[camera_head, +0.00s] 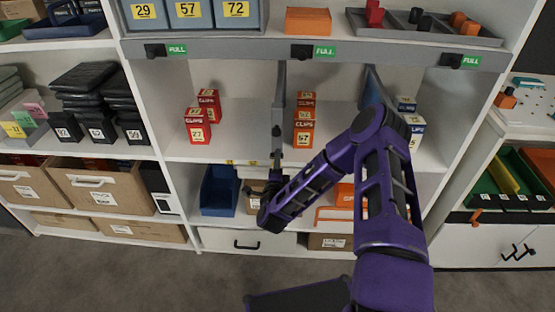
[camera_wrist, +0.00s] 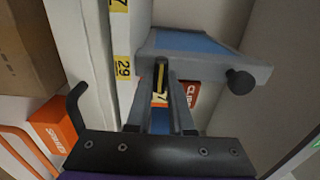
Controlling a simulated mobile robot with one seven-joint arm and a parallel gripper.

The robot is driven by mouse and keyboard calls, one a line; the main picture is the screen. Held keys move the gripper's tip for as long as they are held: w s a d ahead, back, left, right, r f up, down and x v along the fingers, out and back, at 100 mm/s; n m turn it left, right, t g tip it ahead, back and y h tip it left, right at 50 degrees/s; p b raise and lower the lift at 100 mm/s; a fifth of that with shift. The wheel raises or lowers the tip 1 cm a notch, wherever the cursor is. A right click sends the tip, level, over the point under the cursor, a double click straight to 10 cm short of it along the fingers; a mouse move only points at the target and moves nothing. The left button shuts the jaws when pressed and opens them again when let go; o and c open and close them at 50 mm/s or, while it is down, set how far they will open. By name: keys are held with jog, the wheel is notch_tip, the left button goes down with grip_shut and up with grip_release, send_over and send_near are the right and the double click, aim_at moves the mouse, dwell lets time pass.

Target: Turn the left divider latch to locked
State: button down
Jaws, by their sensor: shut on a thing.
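The left divider (camera_head: 279,112) is a grey upright panel in the middle shelf bay, between two stacks of red and orange CLIPS boxes. My gripper (camera_head: 262,190) is low at its front edge, just below the shelf board; its fingers are hard to make out there. In the wrist view the divider (camera_wrist: 200,50) shows grey with a blue face and a dark round knob (camera_wrist: 240,82). My gripper (camera_wrist: 161,100) is shut on a small dark piece with a yellow stripe, seemingly the latch (camera_wrist: 160,76). Its lower part is hidden between the fingers.
A second, blue divider (camera_head: 372,86) stands to the right, partly behind my arm. Red CLIPS boxes (camera_head: 198,131) and orange CLIPS boxes (camera_head: 304,135) flank the left divider. A blue bin (camera_head: 219,192) sits below. A dark hooked handle (camera_wrist: 75,100) is beside my gripper.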

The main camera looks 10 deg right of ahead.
jog(key=c, duration=0.8)
grip_release()
jog(key=v, duration=1.7)
jog(key=shift+s+p, duration=0.25)
jog(key=shift+p, duration=0.05)
jog(key=shift+w+a, duration=0.1)
jog(key=shift+a, duration=0.05)
